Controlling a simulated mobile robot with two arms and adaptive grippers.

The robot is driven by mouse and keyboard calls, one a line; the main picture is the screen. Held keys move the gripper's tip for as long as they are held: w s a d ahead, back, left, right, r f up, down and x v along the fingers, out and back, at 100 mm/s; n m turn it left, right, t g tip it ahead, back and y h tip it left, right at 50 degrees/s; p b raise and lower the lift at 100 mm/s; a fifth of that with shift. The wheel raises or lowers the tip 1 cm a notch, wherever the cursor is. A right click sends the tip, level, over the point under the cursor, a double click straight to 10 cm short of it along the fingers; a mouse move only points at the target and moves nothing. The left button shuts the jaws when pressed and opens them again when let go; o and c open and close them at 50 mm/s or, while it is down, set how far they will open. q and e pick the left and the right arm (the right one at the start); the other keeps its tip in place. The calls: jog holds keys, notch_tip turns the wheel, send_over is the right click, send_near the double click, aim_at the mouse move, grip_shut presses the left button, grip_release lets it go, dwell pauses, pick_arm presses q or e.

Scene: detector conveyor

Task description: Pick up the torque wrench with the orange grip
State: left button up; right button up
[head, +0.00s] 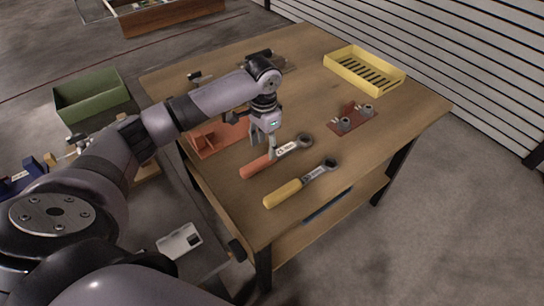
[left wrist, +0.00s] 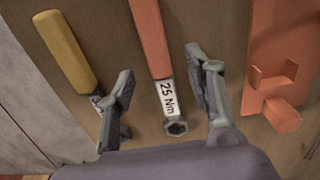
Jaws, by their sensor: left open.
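The torque wrench with the orange grip (head: 257,166) lies on the wooden table, its ring head toward the right. It also shows in the left wrist view (left wrist: 151,40), with a "25 Nm" label near its head. A second torque wrench with a yellow grip (head: 284,193) lies beside it, nearer the table's front edge; it also shows in the left wrist view (left wrist: 66,48). My left gripper (head: 271,155) is open above the orange-grip wrench. In the left wrist view its fingers (left wrist: 160,82) stand on either side of the wrench's label part. My right gripper is not in view.
An orange-red fixture (head: 205,144) stands behind the left gripper. A red plate with metal fittings (head: 354,122) and a yellow slotted tray (head: 365,72) are farther right. A green bin (head: 92,97) is at the left. The table's right front part is clear.

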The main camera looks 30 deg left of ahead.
aim_at(278, 154)
pick_arm(q)
jog(key=shift+d+f, duration=0.1)
jog(key=shift+f, duration=0.35)
jog(key=f, duration=0.2)
jog(key=w+f, duration=0.1)
jog(key=shift+d+f+p, duration=0.25)
jog(key=shift+f+p, duration=0.1)
jog(key=shift+f, duration=0.5)
jog(key=shift+s, duration=0.1)
jog(key=c, duration=0.5)
grip_shut()
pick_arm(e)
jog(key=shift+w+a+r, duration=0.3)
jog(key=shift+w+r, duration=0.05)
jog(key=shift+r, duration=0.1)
